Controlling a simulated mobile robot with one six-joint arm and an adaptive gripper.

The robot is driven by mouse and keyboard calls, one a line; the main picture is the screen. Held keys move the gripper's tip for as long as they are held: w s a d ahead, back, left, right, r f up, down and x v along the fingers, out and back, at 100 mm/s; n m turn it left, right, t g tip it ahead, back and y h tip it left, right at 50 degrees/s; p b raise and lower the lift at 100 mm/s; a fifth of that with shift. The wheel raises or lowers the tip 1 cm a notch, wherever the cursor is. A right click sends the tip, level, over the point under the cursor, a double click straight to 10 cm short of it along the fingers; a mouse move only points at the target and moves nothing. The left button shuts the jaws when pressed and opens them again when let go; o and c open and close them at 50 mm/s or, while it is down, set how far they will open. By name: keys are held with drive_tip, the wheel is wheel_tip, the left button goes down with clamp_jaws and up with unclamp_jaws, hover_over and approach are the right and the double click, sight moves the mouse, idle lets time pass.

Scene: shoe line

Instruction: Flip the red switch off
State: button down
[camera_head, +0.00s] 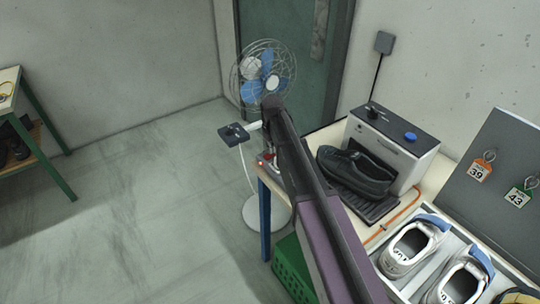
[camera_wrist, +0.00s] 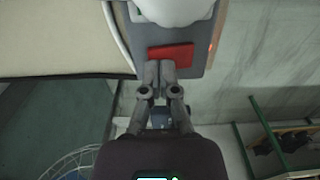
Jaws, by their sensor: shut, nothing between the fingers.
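The red switch (camera_wrist: 171,53) shows in the wrist view as a flat red rocker on a grey housing (camera_wrist: 197,65), with a rounded white part above it. My gripper (camera_wrist: 158,72) is shut with nothing between its fingers. Its fingertips are at the lower left edge of the red switch. I cannot tell whether they touch it. My arm covers most of what is there, and my fingertips are hidden in that view.
A fan (camera_head: 265,72) stands behind my arm by the door. A machine (camera_head: 395,140) with a black shoe (camera_head: 356,172) and a tray of pale shoes (camera_head: 419,244) are on the bench to the right. A green crate (camera_head: 292,272) is below.

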drive_tip(key=shift+f+b, duration=0.35)
drive_tip(key=shift+f, duration=0.05)
drive_tip(key=shift+r, duration=0.2)
idle(0.3)
drive_tip(key=shift+r+p, duration=3.35)
drive_tip(key=shift+p, duration=0.2)
drive_tip(key=s+d+m, duration=0.1)
drive_tip(key=s+d, duration=0.2)
drive_tip(key=s, duration=0.1)
drive_tip(key=s+d+m, duration=0.1)
drive_tip(key=s+d, duration=0.2)
drive_tip(key=s, duration=0.1)
drive_tip(key=s+d+m, duration=0.1)
drive_tip(key=s+d, duration=0.2)
drive_tip(key=s, duration=0.1)
drive_tip(key=shift+s+d, duration=0.35)
drive_tip(key=s+d+m, duration=0.3)
drive_tip(key=s+d, duration=0.3)
drive_tip(key=s, duration=0.5)
drive_tip(key=shift+d+m, duration=0.15)
drive_tip(key=shift+m, duration=0.25)
